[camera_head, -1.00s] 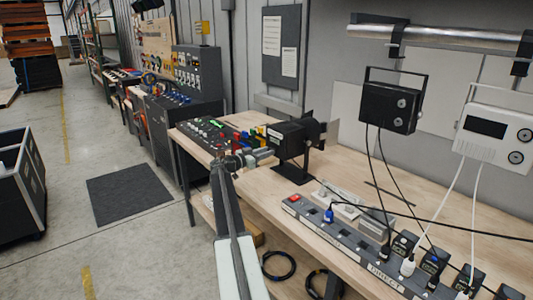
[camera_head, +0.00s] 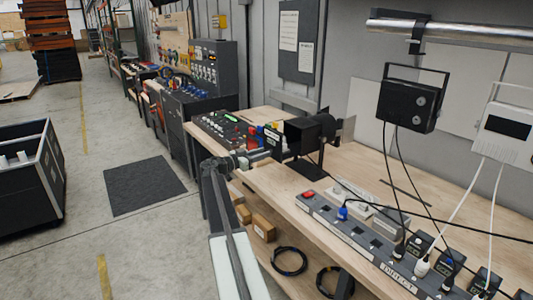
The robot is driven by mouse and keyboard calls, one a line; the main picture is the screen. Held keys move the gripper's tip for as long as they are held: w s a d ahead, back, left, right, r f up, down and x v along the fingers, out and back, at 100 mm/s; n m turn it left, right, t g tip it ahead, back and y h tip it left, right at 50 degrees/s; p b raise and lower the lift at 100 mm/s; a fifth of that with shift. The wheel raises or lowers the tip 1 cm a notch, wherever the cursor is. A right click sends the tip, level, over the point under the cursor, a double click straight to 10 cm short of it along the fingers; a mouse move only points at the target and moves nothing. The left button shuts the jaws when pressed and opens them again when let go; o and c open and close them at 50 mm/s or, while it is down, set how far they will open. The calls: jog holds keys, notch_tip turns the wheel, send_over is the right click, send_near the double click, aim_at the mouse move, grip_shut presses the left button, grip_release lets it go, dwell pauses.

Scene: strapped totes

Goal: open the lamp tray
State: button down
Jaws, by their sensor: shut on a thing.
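A black lamp (camera_head: 312,136) stands on its foot on the wooden bench. Its left end shows as an open housing. A dark plate with a white label, which looks like the lamp tray (camera_head: 273,142), stands a little out from that end, with a gap between it and the housing. My gripper (camera_head: 257,158) is at the left side of this plate and is shut on the tray. The exact grip and the tray's inner part are too small or hidden to tell.
The bench (camera_head: 345,180) carries a control panel (camera_head: 222,130) behind my gripper and a long power strip (camera_head: 355,237) at the front right. A black floodlight (camera_head: 407,104) hangs above with cables. Open floor and a black case (camera_head: 25,175) lie to the left.

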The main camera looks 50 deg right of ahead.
jog(key=shift+s+f, duration=0.1)
jog(key=shift+s, duration=0.1)
jog(key=c, duration=1.1)
grip_release()
jog(key=shift+w, duration=0.1)
jog(key=v, duration=0.7)
jog(key=shift+a, duration=0.3)
jog(key=shift+w, duration=0.1)
